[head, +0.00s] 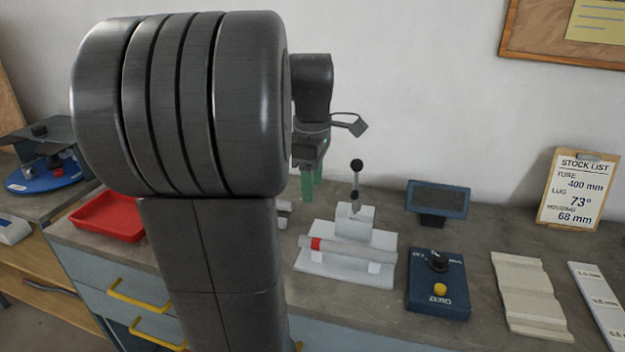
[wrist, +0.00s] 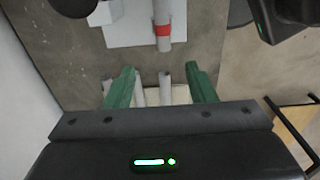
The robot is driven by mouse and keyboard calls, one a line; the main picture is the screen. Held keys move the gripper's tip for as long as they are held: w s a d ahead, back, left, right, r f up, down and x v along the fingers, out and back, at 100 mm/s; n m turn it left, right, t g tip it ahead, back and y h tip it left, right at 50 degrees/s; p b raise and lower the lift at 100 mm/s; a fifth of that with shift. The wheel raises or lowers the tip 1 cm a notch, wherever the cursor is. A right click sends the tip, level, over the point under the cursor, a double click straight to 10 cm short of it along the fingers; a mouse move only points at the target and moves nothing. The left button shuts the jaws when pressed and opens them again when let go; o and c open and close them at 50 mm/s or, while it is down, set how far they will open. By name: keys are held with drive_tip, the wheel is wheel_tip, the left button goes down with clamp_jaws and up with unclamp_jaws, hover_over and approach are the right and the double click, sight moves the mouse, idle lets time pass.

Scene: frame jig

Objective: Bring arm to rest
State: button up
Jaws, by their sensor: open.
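My gripper (head: 311,180), with green fingers, hangs over the bench behind and left of the jig in the head view. In the wrist view my gripper (wrist: 160,82) is open, its fingers wide apart. A grey tube (head: 358,251) with a red band (head: 318,244) lies across the white jig (head: 345,275). A lever with a black ball (head: 357,165) stands upright at the jig's back. In the wrist view the tube (wrist: 162,12) is ahead of the fingers. Light tube-like pieces (wrist: 165,90) show below and between the fingers; they look apart from them.
A red tray (head: 108,217) is at left, partly behind my arm. Right of the jig are a blue ZERO box (head: 438,285), a small dark display (head: 437,199), a pale ridged block (head: 530,295) and a stock list board (head: 575,190). The wall is close behind.

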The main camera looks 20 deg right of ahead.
sight(312, 238)
drive_tip(key=shift+f, duration=0.1)
wheel_tip(312, 238, down, 14)
drive_tip(key=shift+s+a+b, duration=0.1)
drive_tip(key=shift+s+b, duration=0.05)
drive_tip(key=shift+b, duration=0.3)
drive_tip(key=shift+r+p, duration=0.45)
drive_tip(key=shift+r, duration=0.25)
drive_tip(key=shift+f, duration=0.15)
